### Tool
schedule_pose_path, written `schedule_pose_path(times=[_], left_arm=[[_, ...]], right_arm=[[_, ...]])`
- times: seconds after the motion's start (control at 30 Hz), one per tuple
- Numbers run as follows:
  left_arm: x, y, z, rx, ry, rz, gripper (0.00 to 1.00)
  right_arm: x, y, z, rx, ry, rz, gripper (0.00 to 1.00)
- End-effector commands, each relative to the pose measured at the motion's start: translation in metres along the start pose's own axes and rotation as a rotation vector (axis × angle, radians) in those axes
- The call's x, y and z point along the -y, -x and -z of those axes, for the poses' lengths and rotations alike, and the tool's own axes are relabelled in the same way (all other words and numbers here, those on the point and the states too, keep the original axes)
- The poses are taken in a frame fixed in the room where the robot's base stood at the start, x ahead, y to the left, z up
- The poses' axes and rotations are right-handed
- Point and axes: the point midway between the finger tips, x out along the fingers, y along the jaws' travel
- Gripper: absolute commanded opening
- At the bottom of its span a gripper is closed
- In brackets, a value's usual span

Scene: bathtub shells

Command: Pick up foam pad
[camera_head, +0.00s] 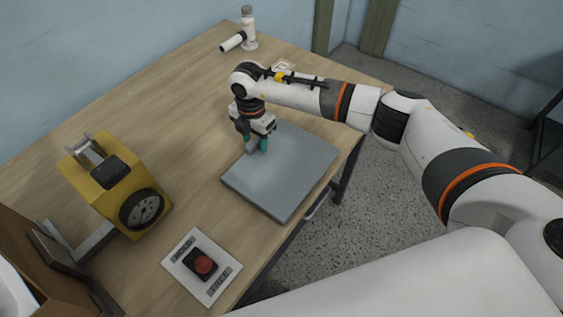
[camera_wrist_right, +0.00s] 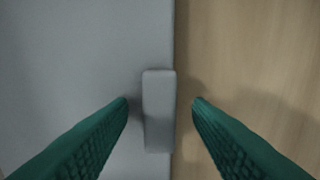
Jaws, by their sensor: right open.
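The foam pad (camera_head: 290,172) looks like a flat grey square slab lying on the wooden table near its right edge. A small upright grey block (camera_wrist_right: 159,112) stands at the pad's edge in the right wrist view; I cannot tell whether it is part of the pad. My right gripper (camera_head: 257,144) points down over the pad's far left edge. Its green fingers are open, one on each side of the block, with visible gaps to it in the wrist view (camera_wrist_right: 161,102). My left gripper is not in view.
A yellow device (camera_head: 115,185) with a dial stands at the left. A red button on a white plate (camera_head: 203,266) lies at the front. A white device (camera_head: 247,35) stands at the back.

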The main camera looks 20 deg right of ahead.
Motion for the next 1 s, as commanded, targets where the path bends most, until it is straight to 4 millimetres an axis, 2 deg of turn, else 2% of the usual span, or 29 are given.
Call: schedule_pose_path(times=[0.07, 0.1, 0.37, 0.67, 0.77, 1.0], left_arm=[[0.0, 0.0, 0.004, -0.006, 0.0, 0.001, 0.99], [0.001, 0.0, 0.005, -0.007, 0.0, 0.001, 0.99], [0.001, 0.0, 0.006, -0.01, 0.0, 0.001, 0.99], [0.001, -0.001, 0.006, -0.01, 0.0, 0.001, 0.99], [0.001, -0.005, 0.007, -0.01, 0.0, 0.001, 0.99], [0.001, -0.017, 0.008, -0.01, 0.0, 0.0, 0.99]], right_arm=[[0.0, 0.0, 0.0, 0.0, 0.001, 0.0, 0.45], [0.0, 0.0, 0.0, 0.0, 0.001, 0.0, 0.42], [0.0, 0.0, 0.0, 0.001, 0.001, 0.0, 0.0], [0.0, 0.004, 0.0, 0.001, 0.001, 0.001, 0.0], [0.001, 0.015, 0.0, 0.001, 0.002, 0.003, 0.0], [0.001, 0.063, 0.0, -0.001, 0.001, 0.004, 0.0]])
